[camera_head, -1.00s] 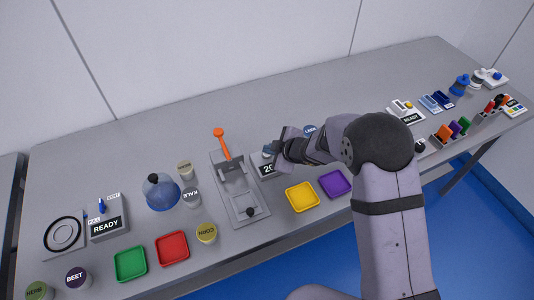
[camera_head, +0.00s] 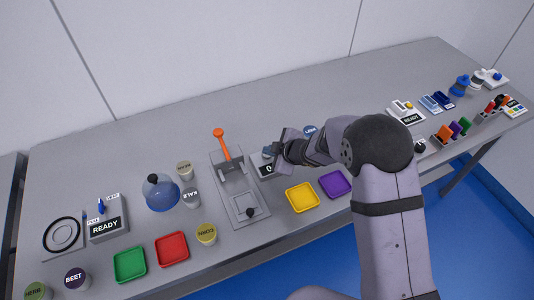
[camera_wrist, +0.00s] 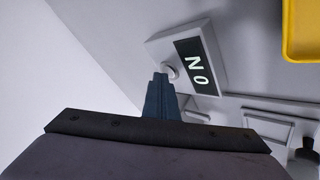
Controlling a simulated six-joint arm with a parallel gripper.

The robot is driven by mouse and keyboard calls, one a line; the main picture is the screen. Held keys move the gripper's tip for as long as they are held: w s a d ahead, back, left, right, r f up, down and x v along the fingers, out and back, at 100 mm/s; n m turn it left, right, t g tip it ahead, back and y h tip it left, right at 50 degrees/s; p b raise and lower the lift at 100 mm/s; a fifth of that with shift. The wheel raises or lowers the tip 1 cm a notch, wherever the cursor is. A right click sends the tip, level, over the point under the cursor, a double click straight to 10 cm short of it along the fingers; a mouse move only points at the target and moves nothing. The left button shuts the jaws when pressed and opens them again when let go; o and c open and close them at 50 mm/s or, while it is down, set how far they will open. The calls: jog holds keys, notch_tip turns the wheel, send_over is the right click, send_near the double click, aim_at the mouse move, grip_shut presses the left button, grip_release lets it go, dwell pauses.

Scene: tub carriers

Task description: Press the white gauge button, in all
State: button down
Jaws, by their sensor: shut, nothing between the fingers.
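The gauge is a grey box (camera_wrist: 210,35) with a black display (camera_wrist: 197,66) that shows a 0 and an N in the wrist view. Its round white button (camera_wrist: 170,72) sits on the top beside the display. My gripper (camera_wrist: 160,78) is shut and empty, its fingertips right at the button's near edge; I cannot tell whether they touch it. In the head view my gripper (camera_head: 275,151) is over the gauge (camera_head: 267,170) and hides the button and part of the display.
A press with an orange lever (camera_head: 223,143) stands left of the gauge. A yellow tray (camera_head: 302,197) and a purple tray (camera_head: 335,185) lie in front. A blue domed vessel (camera_head: 161,194) and labelled jars stand further left. The table's back (camera_head: 250,105) is clear.

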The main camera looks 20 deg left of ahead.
aim_at(269, 158)
jog(key=shift+r+p, duration=0.75)
jog(key=shift+p, duration=0.05)
jog(key=shift+r, duration=0.1)
notch_tip(269, 158, up, 5)
jog(key=p, duration=0.5)
dwell(0.7)
jog(key=s+d+r+m+h, duration=0.15)
jog(key=d+m, duration=0.25)
jog(key=d, duration=0.5)
jog(key=d+r+m+h+b, duration=0.1)
jog(key=d+r+m+h, duration=0.15)
jog(key=d, duration=0.65)
jog(key=d+r+m+h, duration=0.1)
jog(key=d+m+h, duration=0.25)
jog(key=d, duration=0.55)
jog(key=s+d+m+g, duration=0.2)
jog(key=s+d+m, duration=0.3)
jog(key=s, duration=0.6)
jog(key=s+d+m+g+b, duration=0.1)
jog(key=s+d+m+g, duration=0.2)
jog(key=s, duration=0.9)
jog(key=shift+s+d+r+m, duration=0.15)
jog(key=shift+d+r+m, duration=0.25)
jog(key=shift+d+m, duration=0.65)
